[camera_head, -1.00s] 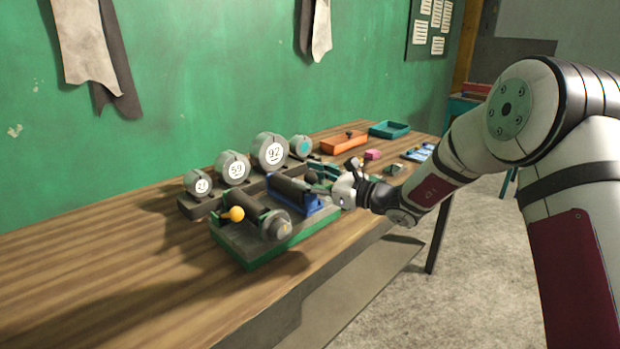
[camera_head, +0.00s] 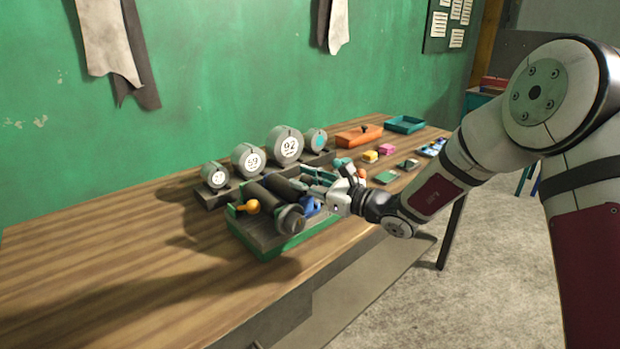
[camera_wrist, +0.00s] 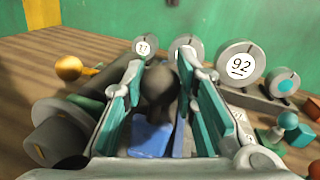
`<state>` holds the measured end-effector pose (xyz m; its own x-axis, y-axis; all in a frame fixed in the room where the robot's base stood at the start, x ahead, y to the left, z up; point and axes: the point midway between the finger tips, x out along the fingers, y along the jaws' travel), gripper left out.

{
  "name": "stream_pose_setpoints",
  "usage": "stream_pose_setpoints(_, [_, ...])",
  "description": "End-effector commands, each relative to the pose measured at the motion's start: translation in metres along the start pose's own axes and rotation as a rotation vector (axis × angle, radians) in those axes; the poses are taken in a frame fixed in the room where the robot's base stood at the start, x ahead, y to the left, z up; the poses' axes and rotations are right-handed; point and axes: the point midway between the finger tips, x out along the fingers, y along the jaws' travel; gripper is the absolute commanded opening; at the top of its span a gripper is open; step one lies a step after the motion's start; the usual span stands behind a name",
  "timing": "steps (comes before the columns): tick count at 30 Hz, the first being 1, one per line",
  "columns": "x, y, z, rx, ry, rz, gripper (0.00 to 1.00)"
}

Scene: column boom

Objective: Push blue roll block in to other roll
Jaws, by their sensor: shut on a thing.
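The blue roll block (camera_head: 308,206) carries a dark roller and sits on the green-edged base (camera_head: 268,250), close beside the other roll (camera_head: 268,208). That other roll is dark with a grey end and an orange ball knob (camera_head: 250,206). My gripper (camera_head: 312,187) is at the blue block. In the wrist view its teal fingers stand on both sides of a dark round knob (camera_wrist: 160,84) above the blue block (camera_wrist: 152,136), and it is shut on this knob. My fingers hide part of the block, so I cannot tell whether the rolls touch.
Numbered grey discs (camera_head: 285,146) stand in a rack behind the base. An orange box (camera_head: 358,136), a teal tray (camera_head: 404,124) and small coloured blocks (camera_head: 386,149) lie to the right. The table's left side is clear.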

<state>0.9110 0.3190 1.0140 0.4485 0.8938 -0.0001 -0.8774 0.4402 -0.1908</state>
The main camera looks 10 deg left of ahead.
Motion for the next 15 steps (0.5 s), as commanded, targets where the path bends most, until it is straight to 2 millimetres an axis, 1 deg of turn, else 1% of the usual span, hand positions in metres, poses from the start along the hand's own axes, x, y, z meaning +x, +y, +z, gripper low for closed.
stream_pose_setpoints(2, [-0.0004,-0.0012,0.0002,-0.001,0.000,-0.002,0.00])
stream_pose_setpoints(3, [-0.0005,-0.0013,0.0002,-0.001,0.000,-0.002,0.33])
stream_pose_setpoints(5, [-0.0005,-0.0014,0.0001,-0.001,0.000,-0.002,0.47])
stream_pose_setpoints(15, [-0.0018,-0.0013,-0.0001,-0.001,0.000,-0.002,0.47])
